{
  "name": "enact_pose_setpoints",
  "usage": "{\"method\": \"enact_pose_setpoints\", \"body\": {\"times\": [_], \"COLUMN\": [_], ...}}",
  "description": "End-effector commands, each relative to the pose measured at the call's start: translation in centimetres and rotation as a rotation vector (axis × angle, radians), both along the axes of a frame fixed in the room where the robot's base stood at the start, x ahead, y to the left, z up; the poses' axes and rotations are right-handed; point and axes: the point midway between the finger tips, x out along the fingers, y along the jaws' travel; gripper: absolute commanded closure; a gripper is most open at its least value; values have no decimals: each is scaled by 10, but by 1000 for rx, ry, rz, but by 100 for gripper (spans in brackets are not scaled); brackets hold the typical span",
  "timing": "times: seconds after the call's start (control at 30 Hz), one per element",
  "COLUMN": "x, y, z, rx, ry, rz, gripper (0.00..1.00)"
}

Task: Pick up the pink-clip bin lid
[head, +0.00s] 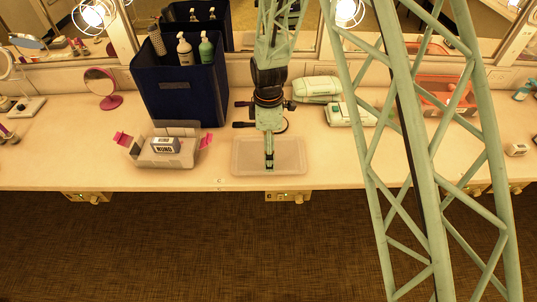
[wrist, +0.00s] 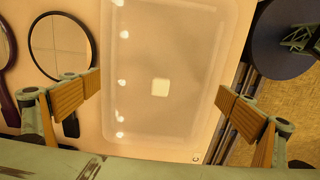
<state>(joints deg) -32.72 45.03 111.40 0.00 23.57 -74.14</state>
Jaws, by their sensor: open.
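The lid (head: 246,163) is a clear, shallow, rectangular panel lying flat on the counter near its front edge. In the wrist view the lid (wrist: 165,55) fills the middle, with a small pale square at its centre. The pink-clip bin (head: 183,160) stands to its left, its pink clips swung outward and its top uncovered, with a small printed box (head: 163,145) in it. My gripper (head: 269,166) points down over the lid. In the wrist view my gripper (wrist: 160,96) is open and empty, its orange-padded fingers wide apart on either side of the lid; any contact is unclear.
A dark blue bin (head: 180,92) with pump bottles stands behind the clip bin. Dark-framed hand mirrors (wrist: 60,45) lie near the lid. The counter's front edge is close.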

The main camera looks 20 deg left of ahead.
Motion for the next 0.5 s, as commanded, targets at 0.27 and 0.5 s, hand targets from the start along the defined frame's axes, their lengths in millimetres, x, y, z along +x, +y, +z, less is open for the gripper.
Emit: {"method": "enact_pose_setpoints", "body": {"times": [0.27,0.5], "x": [0,0], "y": [0,0], "z": [0,0], "rx": [0,0], "ry": [0,0], "rz": [0,0], "gripper": [21,43]}}
